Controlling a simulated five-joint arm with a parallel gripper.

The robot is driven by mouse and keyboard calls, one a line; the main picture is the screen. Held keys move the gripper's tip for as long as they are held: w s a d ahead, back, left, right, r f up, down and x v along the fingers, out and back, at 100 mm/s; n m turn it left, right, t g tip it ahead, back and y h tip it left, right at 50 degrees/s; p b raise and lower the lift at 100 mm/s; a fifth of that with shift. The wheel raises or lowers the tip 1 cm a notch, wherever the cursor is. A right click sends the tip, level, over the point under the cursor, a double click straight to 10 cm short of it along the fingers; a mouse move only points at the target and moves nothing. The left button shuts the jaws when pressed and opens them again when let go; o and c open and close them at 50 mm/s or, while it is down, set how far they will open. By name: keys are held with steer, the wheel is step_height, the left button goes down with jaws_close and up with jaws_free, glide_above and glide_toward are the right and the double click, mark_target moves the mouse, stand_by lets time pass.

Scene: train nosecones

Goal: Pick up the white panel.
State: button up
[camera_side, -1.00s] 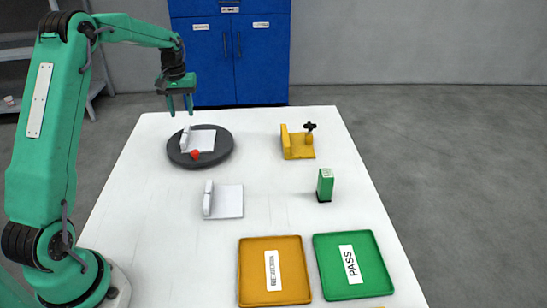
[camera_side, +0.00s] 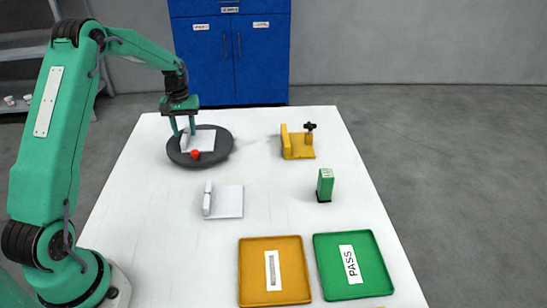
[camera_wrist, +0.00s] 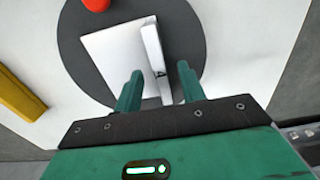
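A white L-shaped panel (camera_side: 203,139) lies on a dark round disc (camera_side: 222,150), its raised edge at the left in the side view. In the wrist view the panel (camera_wrist: 118,60) shows its raised edge running down between my fingers. My gripper (camera_side: 184,131) is open, its fingers reaching down on either side of that raised edge. In the wrist view gaps show between my gripper (camera_wrist: 158,84) and the edge. A second white L-shaped panel (camera_side: 228,202) lies on the table, apart from the gripper. Contact at the fingertips is hard to tell.
A red knob (camera_side: 195,155) sits at the disc's front. A yellow fixture (camera_side: 298,147) with a black knob and a green block (camera_side: 325,185) stand at right. An orange tray (camera_side: 291,260) and a green PASS tray (camera_side: 372,276) lie in front. The white table (camera_side: 160,230) is otherwise mostly clear.

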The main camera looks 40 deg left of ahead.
steer(key=shift+f, duration=0.25)
stand_by(0.3)
jaws_close()
steer(key=shift+r, duration=0.1)
steer(key=shift+r, duration=0.7)
steer(key=r, duration=0.1)
steer(key=d+r, duration=0.1)
steer(key=r, duration=0.1)
steer(key=shift+r, duration=0.1)
steer(key=d+r, duration=0.6)
steer(key=d, duration=0.4)
steer(key=shift+d+r, duration=0.15)
steer(key=shift+d, duration=0.2)
